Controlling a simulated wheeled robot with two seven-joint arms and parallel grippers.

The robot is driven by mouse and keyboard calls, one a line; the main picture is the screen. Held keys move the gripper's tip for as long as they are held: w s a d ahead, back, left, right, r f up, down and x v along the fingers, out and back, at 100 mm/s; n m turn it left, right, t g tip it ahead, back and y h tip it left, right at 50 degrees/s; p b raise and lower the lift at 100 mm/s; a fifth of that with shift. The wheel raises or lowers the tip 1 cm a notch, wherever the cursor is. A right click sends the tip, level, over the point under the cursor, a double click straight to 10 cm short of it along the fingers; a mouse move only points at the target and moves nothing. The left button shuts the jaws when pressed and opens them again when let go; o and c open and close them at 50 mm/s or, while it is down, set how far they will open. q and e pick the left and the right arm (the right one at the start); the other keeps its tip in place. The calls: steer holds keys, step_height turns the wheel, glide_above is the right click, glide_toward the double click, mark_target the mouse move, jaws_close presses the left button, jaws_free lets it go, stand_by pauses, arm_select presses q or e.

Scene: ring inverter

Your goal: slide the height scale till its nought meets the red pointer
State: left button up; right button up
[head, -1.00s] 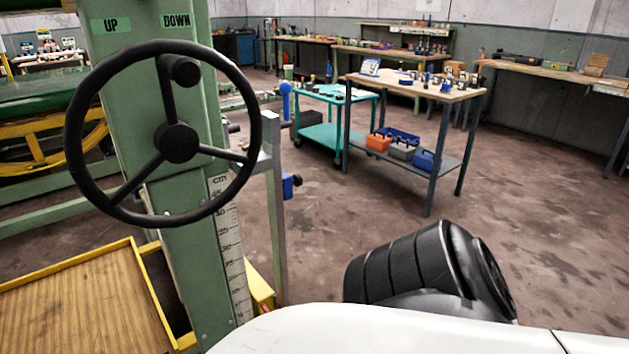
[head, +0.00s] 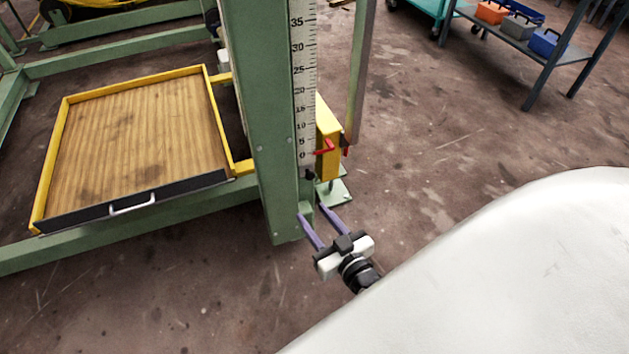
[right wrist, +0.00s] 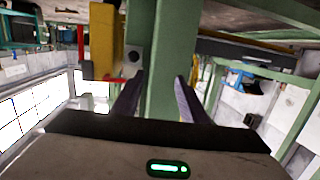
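The height scale (head: 303,90), a white strip with black numbers, runs down the green column, its nought near the lower end. The red pointer (head: 326,147) reaches in from the right, its tip very close to the nought and seemingly slightly above it. A small black knob (head: 309,174) sits just under the scale. My right gripper (head: 312,211) is open and empty below the knob, its purple fingers apart. In the right wrist view, its fingers (right wrist: 156,93) stand apart before the green column, with the red pointer (right wrist: 109,79) to the left. My left gripper is not in view.
A yellow block (head: 328,130) stands right of the scale, behind the pointer. A yellow-rimmed wooden tray (head: 207,110) with a black front and handle lies left of the column. The floor to the right is clear up to a bench (head: 540,88) with toolboxes.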

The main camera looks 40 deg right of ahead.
mark_target(311, 177)
steer(key=w+d+h+b, duration=0.1)
steer(key=w+d, duration=0.1)
steer(key=w, duration=0.1)
steer(key=w+d+f+m+h+b, duration=0.1)
steer(key=w+d+b, duration=0.1)
steer(key=w, duration=0.2)
steer(key=w+d+f+h+b, duration=0.1)
steer(key=w+d+b, duration=0.1)
steer(key=w+d, duration=0.1)
steer(key=shift+w+f+m+t, duration=0.1)
steer(key=shift+w+m+t, duration=0.05)
steer(key=shift+m+t, duration=0.2)
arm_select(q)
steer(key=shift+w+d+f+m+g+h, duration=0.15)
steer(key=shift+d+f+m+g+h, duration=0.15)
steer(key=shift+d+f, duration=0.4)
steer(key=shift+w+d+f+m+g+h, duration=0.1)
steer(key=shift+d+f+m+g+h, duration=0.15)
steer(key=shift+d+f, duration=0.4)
arm_select(e)
steer(key=shift+w+d, duration=0.1)
steer(key=shift+w, duration=0.5)
jaws_close()
